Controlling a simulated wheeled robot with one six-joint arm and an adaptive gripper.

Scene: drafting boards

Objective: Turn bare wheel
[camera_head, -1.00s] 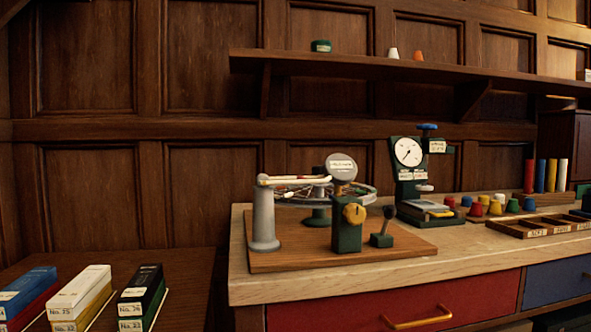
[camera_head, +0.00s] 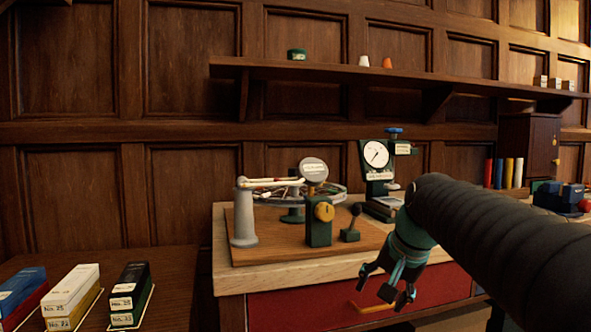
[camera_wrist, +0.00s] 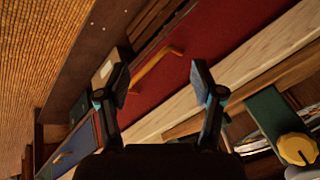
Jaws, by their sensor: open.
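The wheel (camera_head: 338,196) lies flat on a green stand on a wooden base board (camera_head: 275,252) on the bench, in the head view. Its rim and spokes are partly hidden by a grey post with a pale arm (camera_head: 243,215), a round labelled disc (camera_head: 313,171) and a green block with a yellow knob (camera_head: 324,211). My gripper (camera_head: 383,284) is open and empty, in front of the red drawer, below and to the right of the wheel. In the wrist view my open gripper (camera_wrist: 160,78) has the red drawer front behind its fingers. The yellow knob (camera_wrist: 297,149) shows at lower right.
A small black lever (camera_head: 352,222) stands right of the knob. The drawer's brass handle (camera_head: 372,307) juts out near my gripper. Labelled boxes (camera_head: 72,290) stand at lower left. A shelf (camera_head: 330,72) runs above.

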